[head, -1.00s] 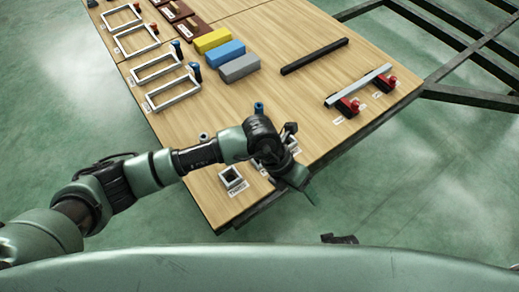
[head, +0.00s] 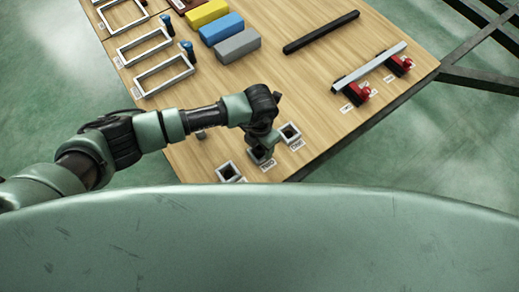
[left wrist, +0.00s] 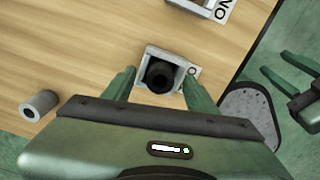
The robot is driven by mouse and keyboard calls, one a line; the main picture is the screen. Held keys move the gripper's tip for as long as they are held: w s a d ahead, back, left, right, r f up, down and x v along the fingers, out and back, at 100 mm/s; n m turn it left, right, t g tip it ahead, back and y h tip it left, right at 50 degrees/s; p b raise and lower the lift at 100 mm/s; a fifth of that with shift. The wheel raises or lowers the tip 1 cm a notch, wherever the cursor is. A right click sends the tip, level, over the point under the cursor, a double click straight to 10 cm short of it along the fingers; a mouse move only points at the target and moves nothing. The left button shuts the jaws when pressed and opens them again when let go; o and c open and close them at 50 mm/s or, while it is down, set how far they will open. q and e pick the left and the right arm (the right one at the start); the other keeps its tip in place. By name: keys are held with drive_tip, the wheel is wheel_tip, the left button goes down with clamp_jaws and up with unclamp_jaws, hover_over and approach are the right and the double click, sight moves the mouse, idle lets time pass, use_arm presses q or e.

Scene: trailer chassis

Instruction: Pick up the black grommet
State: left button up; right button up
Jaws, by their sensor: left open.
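The black grommet (left wrist: 160,77) is a dark round ring sitting in a small grey square holder (left wrist: 148,53) in the left wrist view. My left gripper (left wrist: 161,76) is open, its green fingers on either side of the holder and grommet, not visibly closed on either. In the head view my left gripper (head: 262,153) points down at the table's near edge and hides the grommet. My right gripper (left wrist: 286,72) shows at the right edge of the left wrist view, with its two fingers apart and nothing seen between them.
Small grey holders (head: 290,133) (head: 228,171) flank the left gripper. Grey, blue and yellow blocks (head: 237,45), a black bar (head: 321,32) and a grey bar on red clamps (head: 369,67) lie farther back. The table edge is close.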

use_arm(q)
drive_tip(key=shift+f, duration=0.3)
clamp_jaws()
drive_tip(key=shift+r, duration=0.15)
